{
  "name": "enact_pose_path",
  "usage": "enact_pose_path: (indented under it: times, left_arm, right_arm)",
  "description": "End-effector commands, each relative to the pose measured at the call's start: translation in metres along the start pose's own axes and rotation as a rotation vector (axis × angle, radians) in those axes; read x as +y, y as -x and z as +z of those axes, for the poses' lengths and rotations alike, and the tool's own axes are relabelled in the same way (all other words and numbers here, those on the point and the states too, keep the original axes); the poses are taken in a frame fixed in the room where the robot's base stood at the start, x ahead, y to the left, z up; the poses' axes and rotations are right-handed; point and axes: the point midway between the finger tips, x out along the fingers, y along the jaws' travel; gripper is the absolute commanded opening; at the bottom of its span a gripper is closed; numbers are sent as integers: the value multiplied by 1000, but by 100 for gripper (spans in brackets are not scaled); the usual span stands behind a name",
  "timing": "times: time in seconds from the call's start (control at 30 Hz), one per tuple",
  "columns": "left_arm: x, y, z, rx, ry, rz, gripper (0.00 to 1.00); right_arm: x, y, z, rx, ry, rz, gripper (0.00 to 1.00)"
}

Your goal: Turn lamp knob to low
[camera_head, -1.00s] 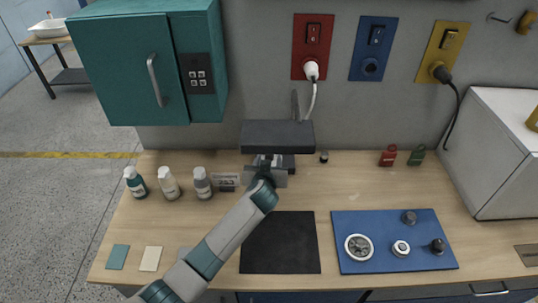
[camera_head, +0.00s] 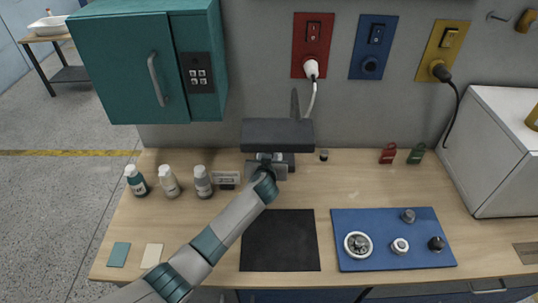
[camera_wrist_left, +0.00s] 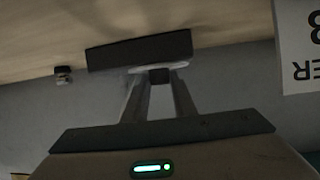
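The desk lamp has a wide dark grey head (camera_head: 278,133) on a stand near the wall and a dark base (camera_head: 289,158) on the bench. My left gripper (camera_head: 268,157) reaches in under the head, at the front of the base. In the left wrist view the picture is turned over, with the bench at the top and the dark lamp base (camera_wrist_left: 115,54) upright against it. The fingers of my left gripper (camera_wrist_left: 160,82) stand either side of a small dark knob (camera_wrist_left: 159,75) and appear to touch it. The knob's setting cannot be read. My right gripper is out of view.
A small card (camera_head: 227,179) and several bottles (camera_head: 203,182) stand left of the lamp. A small dark knob-like item (camera_head: 323,155) stands to its right. A black mat (camera_head: 280,241) and a blue board (camera_head: 360,220) lie in front. The teal cabinet (camera_head: 130,70) hangs upper left.

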Motion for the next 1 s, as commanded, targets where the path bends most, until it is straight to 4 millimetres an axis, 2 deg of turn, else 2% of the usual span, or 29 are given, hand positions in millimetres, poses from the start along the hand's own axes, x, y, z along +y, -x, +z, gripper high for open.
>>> enact_pose_path:
  times: [0.47,1.0]
  left_arm:
    - [-2,1,-2,0,-27,66,2]
    - [-10,-2,-3,2,-144,339,2]
  right_arm:
    - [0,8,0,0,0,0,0]
    - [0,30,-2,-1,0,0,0]
